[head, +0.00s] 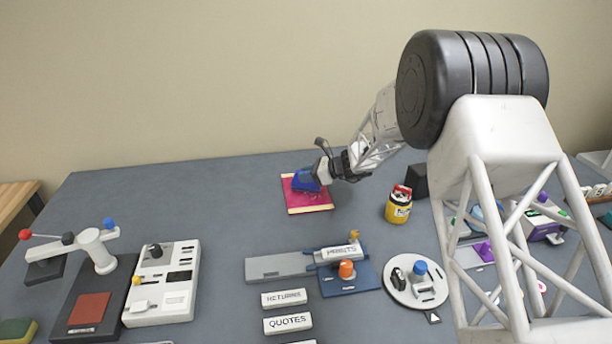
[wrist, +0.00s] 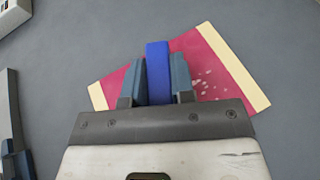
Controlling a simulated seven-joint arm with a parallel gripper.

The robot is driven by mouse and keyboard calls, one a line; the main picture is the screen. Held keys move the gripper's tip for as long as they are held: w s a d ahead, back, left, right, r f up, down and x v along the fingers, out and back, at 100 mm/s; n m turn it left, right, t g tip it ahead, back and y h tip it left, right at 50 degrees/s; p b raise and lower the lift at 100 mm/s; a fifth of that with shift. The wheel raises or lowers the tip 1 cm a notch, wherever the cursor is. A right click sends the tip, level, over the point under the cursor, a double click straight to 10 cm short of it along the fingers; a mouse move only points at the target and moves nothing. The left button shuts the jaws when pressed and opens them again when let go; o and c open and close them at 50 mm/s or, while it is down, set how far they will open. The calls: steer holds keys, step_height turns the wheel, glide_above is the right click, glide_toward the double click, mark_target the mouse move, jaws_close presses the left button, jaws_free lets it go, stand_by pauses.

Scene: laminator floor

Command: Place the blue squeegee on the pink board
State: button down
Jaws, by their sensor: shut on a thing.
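The pink board (head: 312,202), with cream strips along two opposite edges, lies at the back middle of the grey table. In the wrist view the board (wrist: 207,64) shows behind and to both sides of my gripper. My gripper (head: 318,178) is over the board and shut on the blue squeegee (head: 303,186). In the wrist view the squeegee (wrist: 158,72) sits between the two fingers of my gripper (wrist: 157,82). The fingers hide part of it. I cannot tell whether the squeegee touches the board.
A yellow jar (head: 398,208) with a red and black top stands right of the board. A grey-and-blue rail fixture (head: 282,267), white label blocks (head: 287,298) and a round white plate (head: 403,290) lie nearer. The table left of the board is clear.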

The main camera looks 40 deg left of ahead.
steer(key=shift+f, duration=0.15)
steer(key=c, duration=1)
jaws_free()
steer(key=shift+o, duration=0.2)
steer(key=shift+w+d+r, duration=0.1)
steer(key=shift+d+r, duration=0.05)
steer(key=shift+r, duration=0.05)
steer(key=v, duration=1.1)
steer(key=shift+w+d, duration=0.15)
steer(key=shift+d, duration=0.15)
steer(key=shift+r, duration=0.1)
